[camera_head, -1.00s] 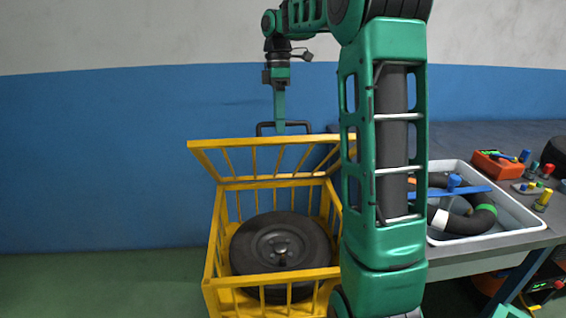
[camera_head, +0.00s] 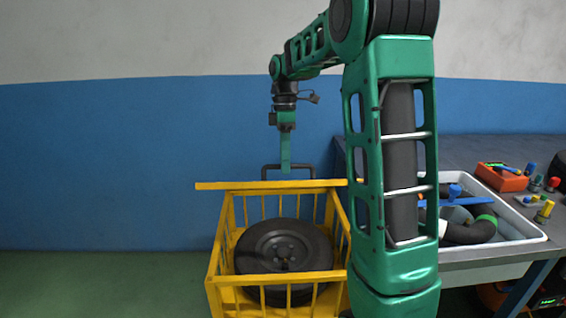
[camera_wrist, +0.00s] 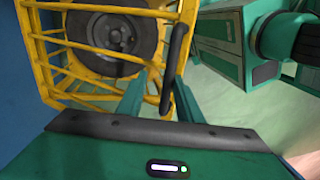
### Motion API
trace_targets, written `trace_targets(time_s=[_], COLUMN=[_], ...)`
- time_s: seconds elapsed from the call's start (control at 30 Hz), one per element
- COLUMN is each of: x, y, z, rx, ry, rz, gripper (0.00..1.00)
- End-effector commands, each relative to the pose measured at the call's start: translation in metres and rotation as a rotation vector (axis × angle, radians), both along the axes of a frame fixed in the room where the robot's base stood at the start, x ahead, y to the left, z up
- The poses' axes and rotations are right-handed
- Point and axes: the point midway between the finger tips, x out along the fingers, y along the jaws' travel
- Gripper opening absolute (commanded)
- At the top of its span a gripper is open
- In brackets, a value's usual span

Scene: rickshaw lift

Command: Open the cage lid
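The yellow cage (camera_head: 214,262) stands on the floor with its barred sides upright. Its lid (camera_head: 235,185) is raised at a slant and shows almost edge-on, as a flat yellow bar. A dark handle (camera_head: 264,170) stands up from the lid's edge. My gripper (camera_head: 285,168) points down at the handle from above. In the wrist view my gripper (camera_wrist: 158,90) has its two green fingers apart, with the dark handle (camera_wrist: 176,62) passing between them, nearer the right finger. Any contact there is unclear.
A black tyre (camera_head: 284,250) lies inside the cage. A workbench (camera_head: 465,150) to the right holds a white tray (camera_head: 530,232) with dark hoses and an orange box (camera_head: 502,178). A blue and white wall is behind. Floor left of the cage is clear.

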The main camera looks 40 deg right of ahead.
Motion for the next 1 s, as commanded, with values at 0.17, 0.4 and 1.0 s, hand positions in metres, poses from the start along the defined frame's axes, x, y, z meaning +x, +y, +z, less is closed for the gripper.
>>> trace_targets(time_s=[0.17,0.4,1.0], x=[-0.013,-0.004,0.017], y=[0.001,-0.005,-0.018], z=[0.011,0.019,0.045], rx=[-0.001,0.000,-0.001], ry=[-0.016,-0.015,-0.013], rz=[0.003,0.000,-0.001], gripper=[0.31,0.31,0.31])
